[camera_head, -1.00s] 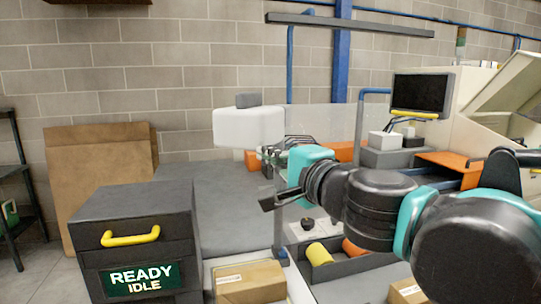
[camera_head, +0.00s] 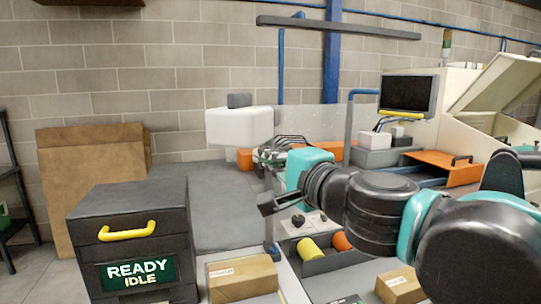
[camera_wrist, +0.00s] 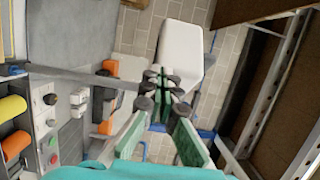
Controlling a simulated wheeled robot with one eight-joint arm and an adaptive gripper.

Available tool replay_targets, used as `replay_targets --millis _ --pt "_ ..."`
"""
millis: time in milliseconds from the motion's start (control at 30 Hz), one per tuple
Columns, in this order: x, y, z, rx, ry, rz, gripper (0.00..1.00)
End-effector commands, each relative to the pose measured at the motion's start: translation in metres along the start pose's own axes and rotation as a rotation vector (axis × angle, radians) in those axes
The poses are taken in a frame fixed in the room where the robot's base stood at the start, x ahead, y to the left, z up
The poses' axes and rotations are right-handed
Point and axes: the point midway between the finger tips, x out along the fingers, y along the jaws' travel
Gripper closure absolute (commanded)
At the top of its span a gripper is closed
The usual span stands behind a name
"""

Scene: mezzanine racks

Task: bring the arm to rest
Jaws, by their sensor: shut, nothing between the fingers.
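My arm reaches in from the right edge of the head view, with black and teal links. My gripper (camera_head: 264,155) is at its far end, in front of a white rounded box shape (camera_head: 238,126). In the wrist view my gripper (camera_wrist: 160,78) has its fingertips together with nothing between them. The white shape (camera_wrist: 181,56) shows beyond the tips there. I cannot tell how far it is from them.
A dark cabinet (camera_head: 132,225) with a yellow handle and a "READY IDLE" sign stands at front left. Cardboard boxes (camera_head: 243,277) lie at the front. Yellow and orange rolls (camera_head: 311,249) sit in a tray below my arm. A monitor (camera_head: 408,95) stands at the back right.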

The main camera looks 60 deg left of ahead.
Motion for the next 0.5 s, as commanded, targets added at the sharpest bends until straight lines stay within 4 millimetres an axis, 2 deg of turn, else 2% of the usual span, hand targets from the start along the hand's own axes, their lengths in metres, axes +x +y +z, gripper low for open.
replay_targets --millis 300,500 --pt "-0.014 0.000 0.048 0.000 -0.003 0.000 1.00" --pt "-0.018 0.000 0.062 0.000 0.000 0.000 1.00"
